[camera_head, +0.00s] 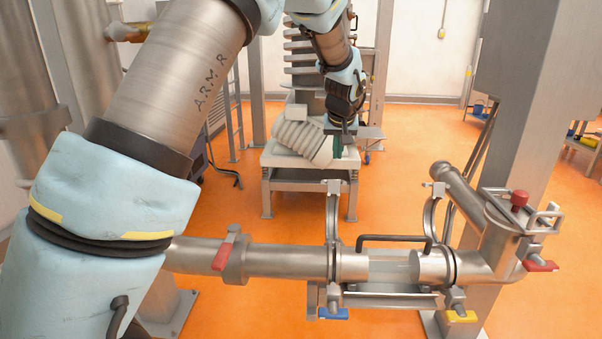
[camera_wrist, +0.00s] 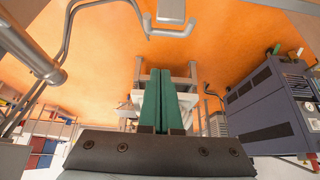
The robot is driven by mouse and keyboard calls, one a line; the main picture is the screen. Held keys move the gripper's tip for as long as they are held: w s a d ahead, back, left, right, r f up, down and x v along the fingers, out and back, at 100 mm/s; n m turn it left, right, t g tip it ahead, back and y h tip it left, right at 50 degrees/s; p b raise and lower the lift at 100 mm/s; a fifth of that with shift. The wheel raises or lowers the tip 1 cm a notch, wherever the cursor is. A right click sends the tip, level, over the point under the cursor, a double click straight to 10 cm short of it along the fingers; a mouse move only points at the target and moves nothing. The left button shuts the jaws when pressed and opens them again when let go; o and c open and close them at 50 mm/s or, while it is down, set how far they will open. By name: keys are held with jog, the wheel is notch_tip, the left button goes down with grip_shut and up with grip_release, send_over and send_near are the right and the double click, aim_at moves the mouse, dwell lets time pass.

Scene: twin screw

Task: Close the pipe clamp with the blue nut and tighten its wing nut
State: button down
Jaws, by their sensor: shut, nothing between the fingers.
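The pipe clamp with the blue nut (camera_head: 333,313) is the left of two clamps on the horizontal steel pipe. Its curved upper half (camera_head: 332,215) stands upright, swung open, and the blue wing nut hangs low at its front. The right clamp (camera_head: 430,215) also stands open, with a yellow wing nut (camera_head: 460,316) below. My gripper (camera_head: 337,150) is in the air above and behind the blue-nut clamp, touching neither clamp. Its green fingers lie together, empty, in the wrist view (camera_wrist: 163,100). Neither clamp can be made out clearly in the wrist view.
A dark handle (camera_head: 395,238) bridges the pipe section between the clamps. A red-handled valve (camera_head: 224,255) is on the pipe at left; more red fittings (camera_head: 519,199) are at right. A steel post (camera_head: 535,120) rises behind. A machine stand (camera_head: 310,180) is beyond; orange floor lies between.

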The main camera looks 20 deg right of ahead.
jog(key=shift+w+d+f, duration=0.1)
jog(key=shift+w+d, duration=0.1)
jog(key=shift+d, duration=0.05)
jog(key=shift+w+f, duration=0.2)
jog(key=shift+w, duration=0.05)
notch_tip(320, 180, down, 7)
jog(key=p, duration=0.3)
jog(key=shift+w+f+p, duration=0.2)
jog(key=shift+w+p, duration=0.05)
jog(key=shift+p, duration=0.1)
